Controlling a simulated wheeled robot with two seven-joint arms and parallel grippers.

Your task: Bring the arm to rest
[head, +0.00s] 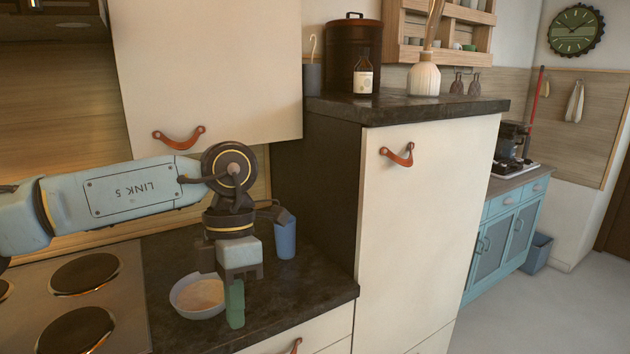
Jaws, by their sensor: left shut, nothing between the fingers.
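My left arm (135,195) comes in from the left, bent at the wrist, with the hand pointing down. My left gripper (240,272) is shut and empty above the dark counter (320,290), close to the white bowl (180,305). A small green object (235,305) shows just below the gripper; whether they touch I cannot tell. My right gripper is not in view.
A blue cup (285,238) stands behind the gripper. A stove (125,285) with dark burners is at the lower left. An upper cabinet (215,65) and a tall cabinet (430,220), both with leather pulls, border the space. Floor is free at right.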

